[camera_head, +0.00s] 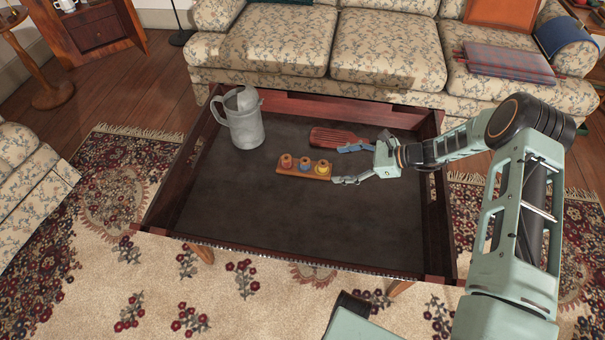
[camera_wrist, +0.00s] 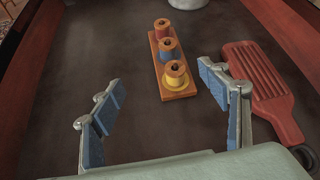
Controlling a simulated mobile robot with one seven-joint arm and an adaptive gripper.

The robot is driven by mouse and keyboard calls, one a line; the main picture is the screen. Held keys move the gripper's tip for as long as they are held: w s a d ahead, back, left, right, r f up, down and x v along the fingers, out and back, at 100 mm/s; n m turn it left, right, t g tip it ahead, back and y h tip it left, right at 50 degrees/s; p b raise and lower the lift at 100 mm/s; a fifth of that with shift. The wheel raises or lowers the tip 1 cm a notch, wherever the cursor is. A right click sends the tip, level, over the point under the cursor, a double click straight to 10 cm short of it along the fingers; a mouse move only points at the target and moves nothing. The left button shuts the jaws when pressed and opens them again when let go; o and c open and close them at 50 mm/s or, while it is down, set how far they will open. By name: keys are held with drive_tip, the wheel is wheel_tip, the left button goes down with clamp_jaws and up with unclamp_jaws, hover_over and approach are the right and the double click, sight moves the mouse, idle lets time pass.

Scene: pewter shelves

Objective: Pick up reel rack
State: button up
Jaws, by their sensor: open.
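My gripper (camera_head: 342,165) is open and empty, to the right of the rack in the head view. In the wrist view its two blue-padded fingers (camera_wrist: 165,110) stand wide apart, and the rack's near end lies close to the right fingertip. I cannot tell whether they touch.
A red slotted paddle-like object (camera_head: 335,138) lies behind the rack, close to my right finger in the wrist view (camera_wrist: 262,88). A grey metal pitcher (camera_head: 243,122) stands at the table's back left. Raised wooden sides (camera_head: 185,172) edge the table. Its front left is clear.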

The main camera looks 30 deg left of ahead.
sight(325, 168)
drive_tip(key=f+m, duration=0.1)
drive_tip(key=f+y, duration=0.1)
drive_tip(key=a+f+m+b, duration=0.1)
drive_tip(key=shift+w+f+m+t+y, duration=0.25)
drive_tip(key=shift+m+t+y, duration=0.05)
drive_tip(key=shift+y, duration=0.1)
drive_tip(key=b+x, duration=0.1)
drive_tip(key=x, duration=0.4)
drive_tip(key=shift+a, duration=0.1)
drive_tip(key=b+x, duration=0.2)
drive_tip(key=x, duration=0.3)
drive_tip(key=shift+a, duration=0.35)
drive_tip(key=shift+r, duration=0.1)
drive_tip(key=shift+c, duration=0.4)
drive_tip(key=c, duration=1.5)
drive_tip(key=shift+r, duration=0.1)
drive_tip(key=shift+c, duration=0.8)
